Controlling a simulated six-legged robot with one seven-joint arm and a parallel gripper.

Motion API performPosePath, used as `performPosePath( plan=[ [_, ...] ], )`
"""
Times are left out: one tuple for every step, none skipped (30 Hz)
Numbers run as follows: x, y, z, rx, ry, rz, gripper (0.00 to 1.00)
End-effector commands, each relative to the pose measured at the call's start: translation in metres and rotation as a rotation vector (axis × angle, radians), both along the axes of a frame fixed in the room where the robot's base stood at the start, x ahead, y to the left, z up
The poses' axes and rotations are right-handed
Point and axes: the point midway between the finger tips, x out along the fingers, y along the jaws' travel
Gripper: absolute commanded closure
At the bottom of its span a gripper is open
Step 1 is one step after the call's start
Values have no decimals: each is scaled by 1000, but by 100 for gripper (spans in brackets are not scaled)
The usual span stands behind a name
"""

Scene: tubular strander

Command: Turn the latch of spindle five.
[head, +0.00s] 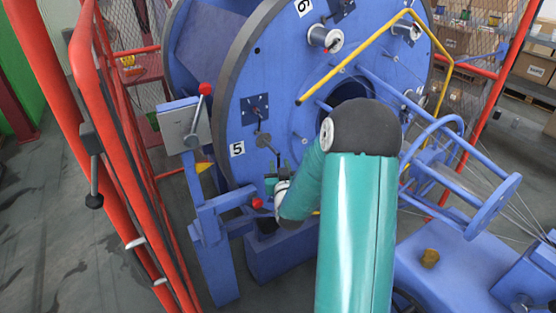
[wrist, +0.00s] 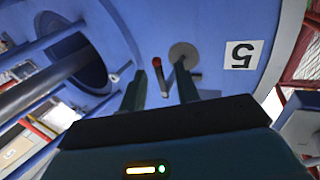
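The number five label (head: 237,149) is on the big blue disc (head: 240,80), and it shows upside down in the wrist view (wrist: 242,54). Near it is a round grey plate (head: 263,140), also in the wrist view (wrist: 185,54). A dark lever with a red tip (wrist: 157,62), apparently the latch, stands beside that plate. My gripper (wrist: 160,74) is open, with its two fingers apart. In the wrist view the lever shows in the gap between them; I cannot tell whether they touch it. In the head view my gripper (head: 271,184) is small and partly hidden by my arm.
A grey box with a red-knobbed lever (head: 184,125) stands on a blue post left of the disc. A blue arm with a red end (head: 257,203) is close to my gripper. Red guard rails (head: 110,130) run at left; a yellow bar (head: 355,55) crosses the disc.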

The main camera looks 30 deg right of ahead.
Motion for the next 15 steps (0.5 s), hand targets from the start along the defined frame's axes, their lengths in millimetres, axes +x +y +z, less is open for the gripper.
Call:
performPosePath(
  plan=[
    [8, -4, 0, 0, -1, 0, 68],
    [13, -6, 0, 0, -1, 0, 68],
    [18, -9, 0, 0, -1, 0, 68],
    [21, -10, 0, 0, -1, 0, 68],
    [24, -12, 0, 0, 0, 0, 68],
    [27, -13, 0, 0, 0, 0, 68],
    [29, -14, 0, -1, 0, 0, 68],
    [31, -15, 0, 0, 0, 0, 68],
    [32, -16, 0, 0, 0, 0, 68],
    [33, -16, 0, 0, 0, 0, 68],
    [33, -16, 0, 0, 0, 0, 68],
    [33, -16, 0, -1, 0, 0, 68],
    [33, -16, 0, -1, 0, 0, 68],
    [33, -16, 0, -1, 0, 0, 68],
    [33, -16, 0, -1, 0, 0, 68]
  ],
)
